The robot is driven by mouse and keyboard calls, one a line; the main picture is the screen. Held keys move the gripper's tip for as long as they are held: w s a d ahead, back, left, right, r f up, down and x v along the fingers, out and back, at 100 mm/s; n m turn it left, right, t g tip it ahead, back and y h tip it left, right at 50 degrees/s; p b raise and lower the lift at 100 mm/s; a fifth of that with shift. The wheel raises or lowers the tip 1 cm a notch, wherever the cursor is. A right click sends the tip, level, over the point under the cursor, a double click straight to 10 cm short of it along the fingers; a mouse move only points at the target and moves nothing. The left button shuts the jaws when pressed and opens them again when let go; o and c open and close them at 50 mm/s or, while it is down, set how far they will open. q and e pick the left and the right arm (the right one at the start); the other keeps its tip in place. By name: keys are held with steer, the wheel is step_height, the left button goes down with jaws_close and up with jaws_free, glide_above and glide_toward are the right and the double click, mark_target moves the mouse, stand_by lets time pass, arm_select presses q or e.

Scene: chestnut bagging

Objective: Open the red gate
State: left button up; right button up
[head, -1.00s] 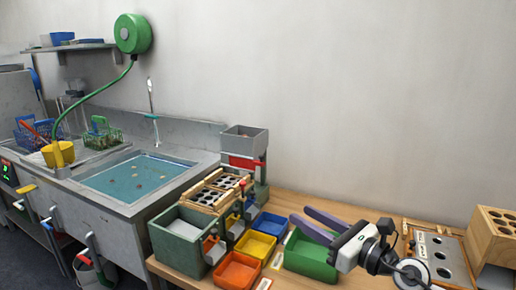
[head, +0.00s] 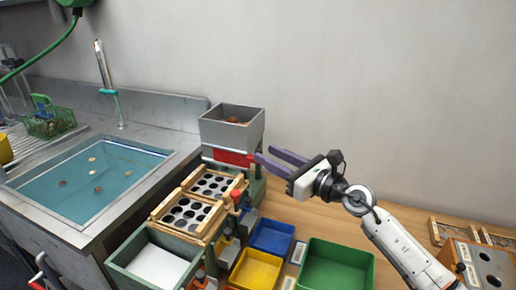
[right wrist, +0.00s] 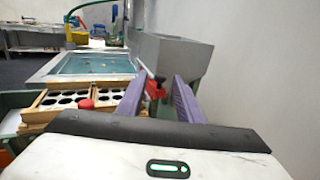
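The red gate (head: 228,157) is a flat red panel below the grey hopper (head: 222,131). The hopper stands on a green frame, and something brown lies inside it. My right gripper (head: 264,154) has its purple fingers pointing left, close to the right end of the gate. In the right wrist view the fingers (right wrist: 157,84) are apart. A red part and a pale rod of the gate (right wrist: 152,74) show between or just beyond them; I cannot tell if they touch. The hopper (right wrist: 172,60) rises behind the right finger. My left gripper is not in view.
Two wooden trays with round holes (head: 202,239) sit left of the gate, beside a red knob (head: 235,195). Yellow (head: 257,272), blue (head: 272,238) and green (head: 312,267) bins stand in front. A water-filled sink (head: 92,180) is at left. The wall behind is bare.

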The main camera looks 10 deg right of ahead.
mark_target(261, 151)
steer(key=x, duration=0.4)
steer(key=shift+w+a, duration=0.2)
steer(key=shift+w, duration=0.25)
steer(key=c, duration=0.8)
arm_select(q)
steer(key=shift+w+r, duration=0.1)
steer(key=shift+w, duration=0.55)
arm_select(e)
jaws_close()
